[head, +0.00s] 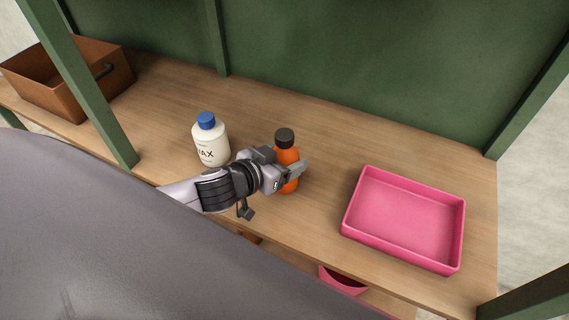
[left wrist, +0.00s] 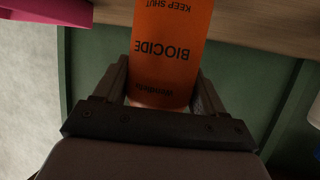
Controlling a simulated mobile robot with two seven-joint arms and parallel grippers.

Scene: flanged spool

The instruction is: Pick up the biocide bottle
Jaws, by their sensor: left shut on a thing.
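The biocide bottle (head: 286,153) is orange with a dark cap and stands upright on the wooden shelf, as far as the head view shows. My left gripper (head: 292,172) is shut on its body, with a finger across its front. In the left wrist view the bottle (left wrist: 168,55) fills the space between the two fingers (left wrist: 162,95), and its label reads BIOCIDE, upside down. I cannot tell whether its base touches the shelf. My right gripper is in neither view.
A white bottle with a blue cap (head: 211,142) stands left of the biocide bottle. A pink tray (head: 352,231) lies to the right, empty. A brown bin (head: 50,92) is at the far left. Green posts (head: 93,90) and a green back panel bound the shelf.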

